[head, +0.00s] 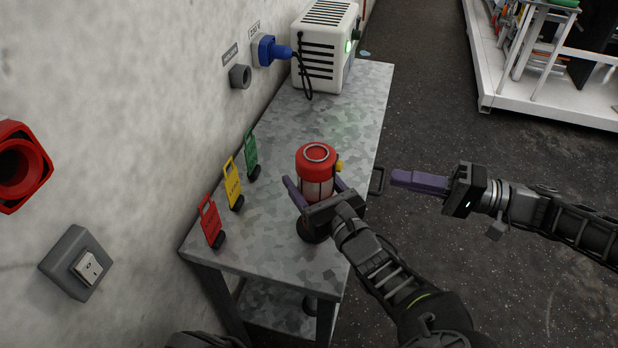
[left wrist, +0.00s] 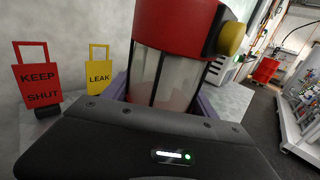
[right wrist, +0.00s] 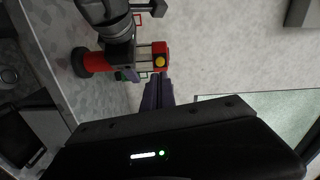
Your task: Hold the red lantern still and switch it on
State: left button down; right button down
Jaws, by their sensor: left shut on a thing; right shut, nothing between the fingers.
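The red lantern (head: 316,158) stands upright on the metal table. It has a red cap with a ring on top, a pale barred glass body with no visible glow, and a dark base. A yellow button (head: 339,167) sticks out from the right of its cap; it also shows in the left wrist view (left wrist: 231,39) and the right wrist view (right wrist: 159,62). My left gripper (head: 313,183) is shut on the lantern's body, its purple fingers on both sides. My right gripper (head: 396,178) is shut and empty, right of the lantern, its fingertips pointing at the button side, apart from it.
Red, yellow and green tags (head: 233,184) stand along the table's wall side. A white box unit (head: 322,50) with a green light stands at the table's far end, beside a blue plug (head: 268,51).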

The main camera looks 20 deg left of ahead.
jog(key=s+a+r+n+t+h, duration=0.1)
jog(key=s+a+r+h, duration=0.3)
jog(key=s+a, duration=0.1)
jog(key=w+d+f+m+t+h, duration=0.3)
jog(key=w+d+m+t, duration=0.1)
jog(key=m, duration=0.4)
jog(key=d+t, duration=0.1)
jog(key=t, duration=0.1)
jog(key=shift+w+d+f+t, duration=0.2)
jog(key=shift+d+t, duration=0.1)
jog(key=shift+t, duration=0.1)
jog(key=shift+a, duration=0.1)
